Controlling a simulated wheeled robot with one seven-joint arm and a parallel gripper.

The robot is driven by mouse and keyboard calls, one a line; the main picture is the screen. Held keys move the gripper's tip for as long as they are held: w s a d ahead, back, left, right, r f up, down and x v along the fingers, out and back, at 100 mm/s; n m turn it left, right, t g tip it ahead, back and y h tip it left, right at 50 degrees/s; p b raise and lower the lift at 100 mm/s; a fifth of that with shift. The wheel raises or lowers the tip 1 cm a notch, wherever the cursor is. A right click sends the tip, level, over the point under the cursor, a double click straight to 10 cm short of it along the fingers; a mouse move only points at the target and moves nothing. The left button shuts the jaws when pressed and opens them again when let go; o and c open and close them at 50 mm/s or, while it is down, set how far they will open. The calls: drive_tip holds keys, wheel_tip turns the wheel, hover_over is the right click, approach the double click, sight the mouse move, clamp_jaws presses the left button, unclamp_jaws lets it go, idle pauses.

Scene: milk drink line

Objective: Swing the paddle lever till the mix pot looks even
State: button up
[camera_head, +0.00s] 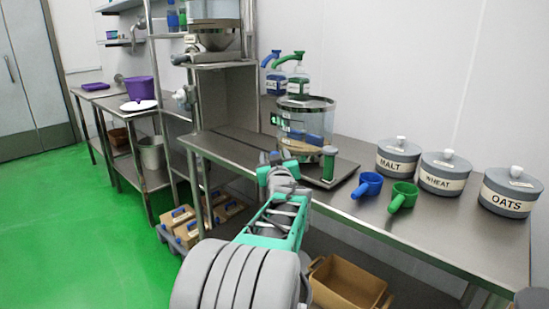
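The mix pot (318,114) is a clear round vessel with a dark rim, standing on a flat metal base on the steel table. Bluish and tan patches show low inside it, so its contents look uneven, though the clear wall blurs them. An upright green handle (329,163) at the pot's front right looks like the paddle lever. My gripper (270,162) is in front of the pot's left side, left of the green handle and apart from it.
A blue scoop (368,185) and a green scoop (402,196) lie right of the pot. Pump bottles (276,82) stand behind. The table front right is clear.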

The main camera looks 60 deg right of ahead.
drive_tip(key=v, duration=0.7)
drive_tip(key=shift+s+a, duration=0.2)
drive_tip(key=shift+a, duration=0.15)
